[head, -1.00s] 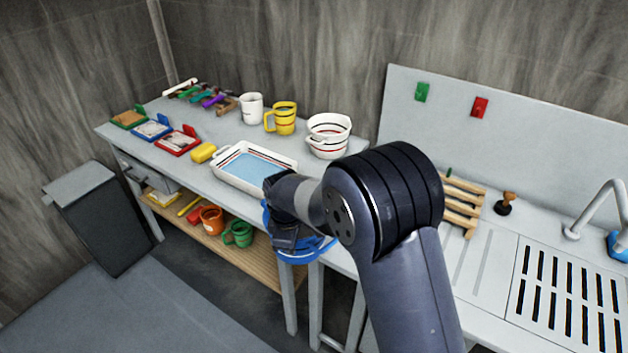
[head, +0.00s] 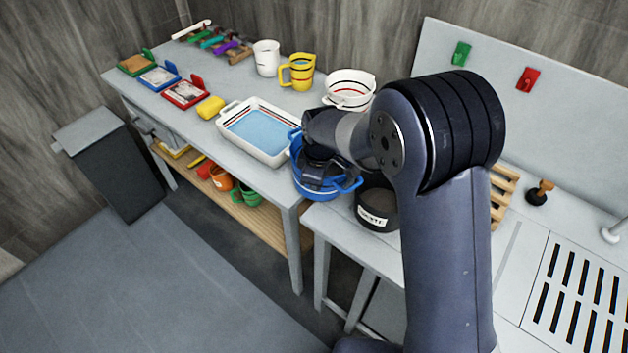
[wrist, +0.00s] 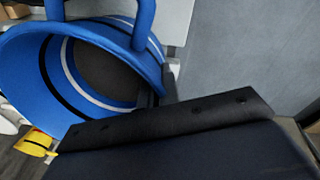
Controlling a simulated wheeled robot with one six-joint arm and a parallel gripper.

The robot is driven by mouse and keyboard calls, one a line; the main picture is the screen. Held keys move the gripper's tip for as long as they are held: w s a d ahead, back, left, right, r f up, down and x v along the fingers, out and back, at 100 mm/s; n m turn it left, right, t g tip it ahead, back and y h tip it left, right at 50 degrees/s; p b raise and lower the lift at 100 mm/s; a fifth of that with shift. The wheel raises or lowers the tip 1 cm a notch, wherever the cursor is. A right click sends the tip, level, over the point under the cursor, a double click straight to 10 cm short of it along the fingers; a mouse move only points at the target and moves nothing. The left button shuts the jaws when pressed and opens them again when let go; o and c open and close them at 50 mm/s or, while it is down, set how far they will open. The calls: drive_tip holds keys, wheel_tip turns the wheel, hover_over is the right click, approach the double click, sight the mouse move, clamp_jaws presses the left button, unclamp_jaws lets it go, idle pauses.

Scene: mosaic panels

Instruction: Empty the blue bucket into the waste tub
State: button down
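The blue bucket (head: 318,187) is at my gripper (head: 316,172), which is shut on its rim. In the head view the bucket is off the front right corner of the grey table, just left of the waste tub, and looks roughly upright. In the wrist view the bucket (wrist: 42,75) shows its striped inner wall and dark bottom; I cannot make out any contents. The fingertips are mostly hidden. The waste tub (head: 376,219) is a dark round tub with a white label, on the lower counter, partly hidden behind my arm.
A white tray (head: 226,125) with blue inside, a yellow jug (head: 298,73), a white mug (head: 266,60) and a white bowl (head: 350,88) stand on the table. A wooden rack (head: 500,190) and drainer (head: 585,300) are at right.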

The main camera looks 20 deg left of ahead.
drive_tip(key=shift+d+r+y+b, duration=0.35)
drive_tip(key=shift+d+r+y, duration=0.05)
drive_tip(key=shift+y, duration=0.1)
drive_tip(key=shift+d+r+y+b, duration=0.4)
drive_tip(key=shift+r+y+b, duration=0.25)
drive_tip(key=shift+r, duration=0.3)
drive_tip(key=d+r+y+b, duration=0.1)
drive_tip(key=r, duration=0.1)
drive_tip(key=d+r+y+b, duration=0.1)
drive_tip(key=b, duration=0.1)
drive_tip(key=shift+s+d+r+y, duration=0.1)
drive_tip(key=shift+d+r+y, duration=0.05)
drive_tip(key=shift+r+y, duration=0.15)
idle(0.5)
drive_tip(key=shift+d+r+y+b, duration=0.55)
drive_tip(key=shift+d+b, duration=0.1)
drive_tip(key=shift+b, duration=0.6)
drive_tip(key=shift+d+t, duration=0.1)
drive_tip(key=shift+t, duration=0.2)
drive_tip(key=shift+s+d+b, duration=0.1)
drive_tip(key=shift+b, duration=0.25)
drive_tip(key=shift+d+f+y+b, duration=0.2)
drive_tip(key=shift+d+y+b, duration=0.15)
drive_tip(key=shift+y+b, duration=0.8)
drive_tip(key=shift+d+f+y+b, duration=0.25)
drive_tip(key=shift+y+b, duration=0.4)
drive_tip(key=shift+b, duration=0.85)
